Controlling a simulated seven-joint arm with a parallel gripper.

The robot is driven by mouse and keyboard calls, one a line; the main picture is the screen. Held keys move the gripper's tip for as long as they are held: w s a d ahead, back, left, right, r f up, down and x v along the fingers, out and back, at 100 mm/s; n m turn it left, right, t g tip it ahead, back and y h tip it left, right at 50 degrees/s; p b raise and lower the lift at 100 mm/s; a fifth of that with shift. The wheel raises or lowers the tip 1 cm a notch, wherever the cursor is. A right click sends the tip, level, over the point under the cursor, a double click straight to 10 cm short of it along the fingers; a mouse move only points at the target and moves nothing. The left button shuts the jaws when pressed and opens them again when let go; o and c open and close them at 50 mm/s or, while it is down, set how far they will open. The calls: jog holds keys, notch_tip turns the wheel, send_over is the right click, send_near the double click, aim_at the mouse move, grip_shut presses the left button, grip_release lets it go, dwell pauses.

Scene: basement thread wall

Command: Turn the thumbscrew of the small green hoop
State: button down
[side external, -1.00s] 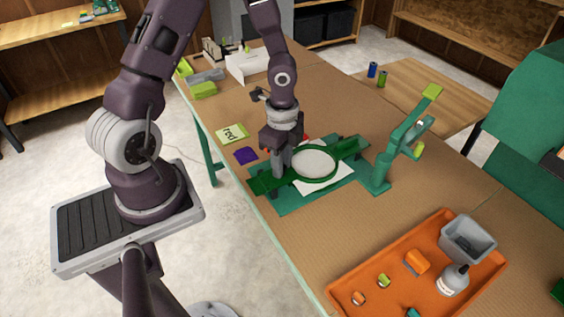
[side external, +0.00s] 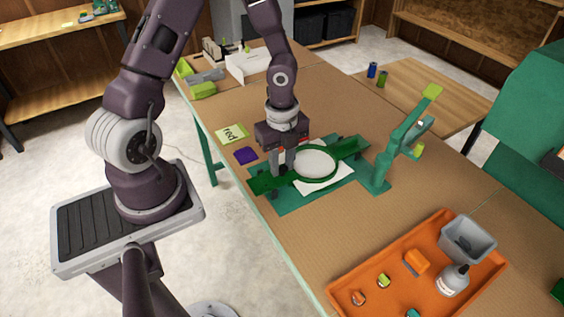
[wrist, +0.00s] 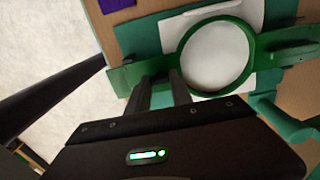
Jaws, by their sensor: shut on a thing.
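The green hoop (side external: 335,172) is a ring around white cloth, held level between two green arms of a stand (side external: 262,183). In the wrist view the hoop (wrist: 249,68) is right of my fingers. My gripper (side external: 282,172) points down at the hoop's near left side, with its fingers close together. In the wrist view my gripper (wrist: 160,82) is shut at the hoop's left edge, over the green arm. The thumbscrew is hidden between the fingertips, and its turn cannot be seen.
A teal base (side external: 292,208) and a white sheet (side external: 330,182) lie under the hoop. A green upright stand (side external: 385,167) is close on the right. An orange tray (side external: 345,284) stands at front right.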

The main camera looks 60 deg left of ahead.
aim_at(282, 168)
dwell(0.3)
jog(key=c, duration=1.1)
grip_release()
notch_tip(282, 168, up, 7)
jog(key=shift+r, duration=0.1)
jog(key=s+d+r+n+t, duration=0.2)
jog(key=s+r+n, duration=0.2)
jog(key=r+n, duration=0.2)
jog(key=s+d+r+n+t, duration=0.1)
jog(key=s+d+r+n, duration=0.1)
jog(key=s+r+n, duration=0.3)
jog(key=s+d+r+n+t, duration=0.2)
jog(key=s+d+r+n, duration=0.1)
jog(key=s+r+n, duration=0.2)
notch_tip(282, 168, up, 3)
jog(key=shift+d+r+n+t, duration=0.1)
jog(key=shift+n+t, duration=0.2)
jog(key=shift+n, duration=0.8)
